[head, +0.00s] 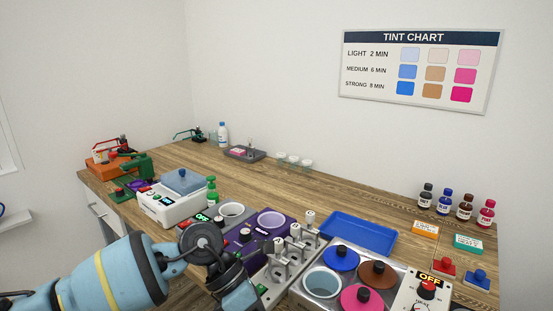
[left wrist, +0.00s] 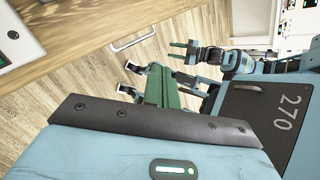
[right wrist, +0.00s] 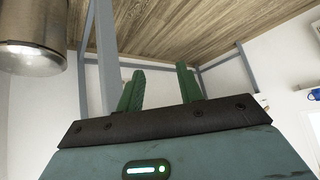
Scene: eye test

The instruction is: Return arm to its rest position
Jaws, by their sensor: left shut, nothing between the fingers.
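My left arm (head: 130,272), light blue with a yellow band, reaches in from the lower left of the head view, in front of the bench. Its gripper fingers cannot be made out there. In the left wrist view my left gripper (left wrist: 165,90) has its green fingers together, with nothing between them. Beyond it are a drawer handle and my own blue body marked 270. In the right wrist view my right gripper (right wrist: 159,88) has its green fingers apart and empty, below the wooden bench's underside. My right arm is not in the head view.
The wooden bench (head: 335,193) carries a white machine with a blue lid (head: 168,210), a blue tray (head: 358,231), a pot warmer with coloured lids (head: 341,258) and several bottles. The drawer handle (left wrist: 133,40) sticks out. A metal cylinder (right wrist: 32,35) hangs near my right gripper.

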